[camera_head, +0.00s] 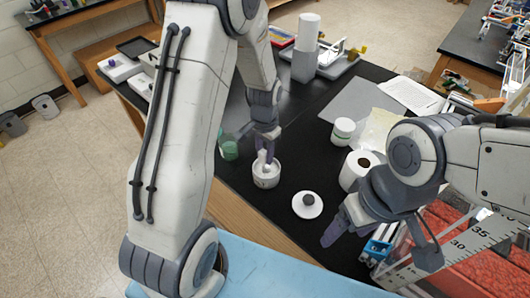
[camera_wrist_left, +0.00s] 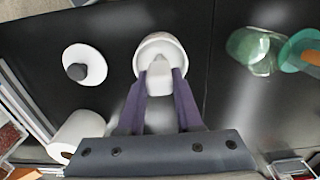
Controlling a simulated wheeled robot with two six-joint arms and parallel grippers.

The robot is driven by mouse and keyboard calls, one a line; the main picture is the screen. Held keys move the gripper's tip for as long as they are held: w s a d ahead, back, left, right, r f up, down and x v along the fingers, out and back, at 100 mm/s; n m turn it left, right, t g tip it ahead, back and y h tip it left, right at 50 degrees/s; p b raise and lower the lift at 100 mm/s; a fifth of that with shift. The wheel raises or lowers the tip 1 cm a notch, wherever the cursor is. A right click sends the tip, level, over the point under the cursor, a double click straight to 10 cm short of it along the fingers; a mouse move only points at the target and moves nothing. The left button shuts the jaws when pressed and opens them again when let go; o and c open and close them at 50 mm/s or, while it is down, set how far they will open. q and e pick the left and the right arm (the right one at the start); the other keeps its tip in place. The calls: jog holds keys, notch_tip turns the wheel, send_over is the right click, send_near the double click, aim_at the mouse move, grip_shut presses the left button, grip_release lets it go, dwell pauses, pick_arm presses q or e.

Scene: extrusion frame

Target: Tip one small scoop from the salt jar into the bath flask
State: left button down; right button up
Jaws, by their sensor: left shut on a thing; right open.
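The white salt jar (camera_head: 267,179) stands open on the black bench; its rim also shows in the left wrist view (camera_wrist_left: 143,42). My left gripper (camera_head: 264,150) is above it, shut on a white scoop (camera_wrist_left: 158,88) whose far end is inside the jar mouth. The jar's contents are hard to make out. A green glass vessel, seemingly the bath flask (camera_head: 229,149), stands left of the jar, partly hidden by my arm. It shows at right in the left wrist view (camera_wrist_left: 250,46). My right gripper (camera_head: 340,228) is open and empty near the bench's front edge.
A white lid (camera_head: 307,211) with a dark knob lies right of the jar. A paper roll (camera_head: 354,176) and a white tub (camera_head: 343,133) stand farther right. A teal and orange item (camera_wrist_left: 301,50) is beside the glass. Bench between jar and lid is clear.

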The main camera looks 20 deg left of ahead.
pick_arm(q)
jog(key=shift+r, duration=0.2)
dwell(0.5)
jog(key=shift+r+p, duration=4.2)
jog(key=shift+r, duration=0.65)
